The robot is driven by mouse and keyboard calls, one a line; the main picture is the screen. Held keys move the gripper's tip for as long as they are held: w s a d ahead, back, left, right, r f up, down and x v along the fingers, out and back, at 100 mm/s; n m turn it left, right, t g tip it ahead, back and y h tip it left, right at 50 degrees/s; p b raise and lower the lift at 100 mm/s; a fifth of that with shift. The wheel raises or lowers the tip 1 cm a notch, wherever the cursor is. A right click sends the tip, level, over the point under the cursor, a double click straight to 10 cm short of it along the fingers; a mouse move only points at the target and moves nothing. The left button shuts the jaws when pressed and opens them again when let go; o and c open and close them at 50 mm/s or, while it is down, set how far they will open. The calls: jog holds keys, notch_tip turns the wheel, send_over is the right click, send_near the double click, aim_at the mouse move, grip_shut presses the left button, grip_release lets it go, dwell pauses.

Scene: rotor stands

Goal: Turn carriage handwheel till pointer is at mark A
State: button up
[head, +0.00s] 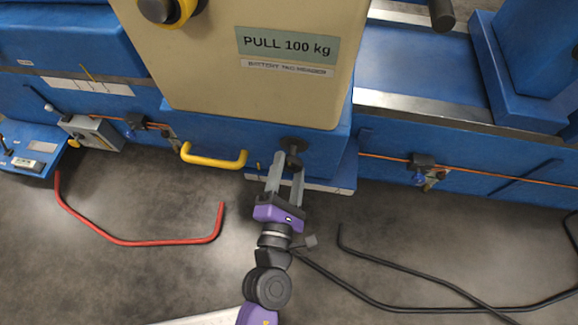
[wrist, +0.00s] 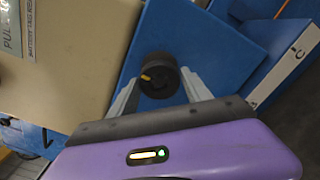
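The likely handwheel is a small black round knob (head: 292,144) on the blue carriage front (head: 325,150), below the beige housing. In the wrist view this knob (wrist: 159,76) shows a small yellow mark on its left side. My gripper (head: 290,163) reaches it from below, with a grey finger on each side. In the wrist view the fingertips (wrist: 160,78) lie close beside its edges; whether they press on it is unclear. A pale strip (wrist: 290,60) at the right carries the letter C. I cannot make out mark A or the pointer for certain.
A yellow handle (head: 214,160) sticks out left of the knob. The beige housing (head: 255,90) overhangs above it. A red bent bar (head: 140,242) and black cables (head: 400,300) lie on the grey floor.

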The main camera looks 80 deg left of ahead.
jog(key=o, duration=0.4)
jog(key=shift+v, duration=1.75)
send_near(290, 168)
jog(key=shift+s+d+p, duration=0.1)
jog(key=shift+d+p, duration=0.05)
jog(key=shift+p, duration=0.2)
